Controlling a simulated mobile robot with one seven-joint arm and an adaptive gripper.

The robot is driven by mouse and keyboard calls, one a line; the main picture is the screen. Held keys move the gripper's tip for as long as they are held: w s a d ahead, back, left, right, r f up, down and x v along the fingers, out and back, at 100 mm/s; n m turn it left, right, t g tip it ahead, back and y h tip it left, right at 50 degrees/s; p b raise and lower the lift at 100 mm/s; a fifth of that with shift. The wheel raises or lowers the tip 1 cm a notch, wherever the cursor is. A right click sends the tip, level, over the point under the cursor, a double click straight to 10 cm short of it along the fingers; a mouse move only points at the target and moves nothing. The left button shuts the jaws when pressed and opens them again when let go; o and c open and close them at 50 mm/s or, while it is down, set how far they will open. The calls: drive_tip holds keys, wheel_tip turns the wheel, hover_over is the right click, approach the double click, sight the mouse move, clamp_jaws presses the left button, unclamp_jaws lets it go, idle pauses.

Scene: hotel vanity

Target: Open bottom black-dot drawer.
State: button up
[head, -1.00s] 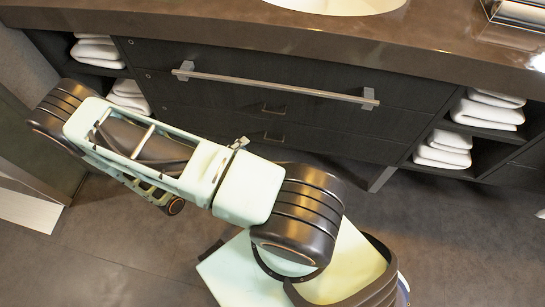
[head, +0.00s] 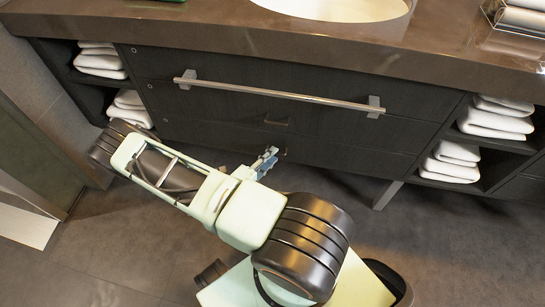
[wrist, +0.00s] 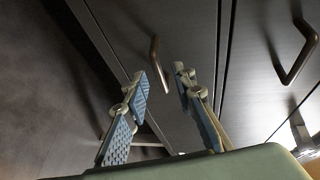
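The vanity has a stack of dark drawer fronts. The bottom drawer (head: 225,142) has a small metal handle, largely hidden by my gripper in the head view. In the wrist view this handle (wrist: 154,52) stands on the left dark panel, in line with the gap between my fingers. My gripper (head: 270,157) is low in front of the bottom drawer. In the wrist view my gripper (wrist: 162,82) is open, with blue padded fingers apart. Contact with the handle cannot be told. The drawer looks shut. I cannot make out a black dot on it.
The drawer above has a similar handle (head: 276,122), also in the wrist view at right (wrist: 299,58). A long towel bar (head: 275,94) crosses the upper front. Open shelves with white towels (head: 497,118) flank the drawers. A support leg (head: 387,195) stands right. The floor in front is clear.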

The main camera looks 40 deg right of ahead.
drive_tip(key=shift+w+d+f, duration=0.1)
drive_tip(key=shift+w+d, duration=0.1)
drive_tip(key=shift+d, duration=0.35)
clamp_jaws()
